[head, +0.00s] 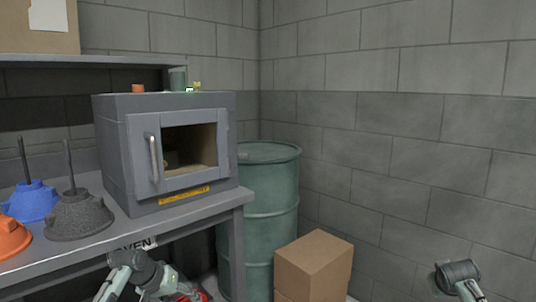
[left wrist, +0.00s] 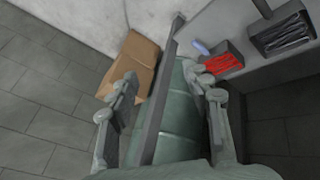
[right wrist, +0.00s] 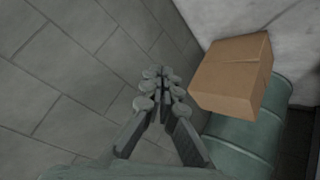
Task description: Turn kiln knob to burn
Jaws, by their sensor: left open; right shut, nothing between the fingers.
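The grey kiln (head: 112,150) stands on the workbench in the head view, with a framed window in its front and a vertical handle (head: 153,158) at the left of the door. No knob can be made out for sure; small orange, green and yellow parts show along its top. My left gripper (left wrist: 172,90) is open in the left wrist view, with a grey bar and the green drum seen between and beyond its fingers. My left arm shows low in front of the bench in the head view. My right gripper (right wrist: 160,76) is shut and empty over the floor, away from the kiln.
A green drum (head: 258,215) stands right of the bench (head: 190,214), with a cardboard box (head: 313,266) before it. Blue, dark grey and orange cone-shaped pieces (head: 82,215) sit left of the kiln. A shelf (head: 95,60) hangs behind. A red-filled bin (left wrist: 223,63) shows near my left gripper.

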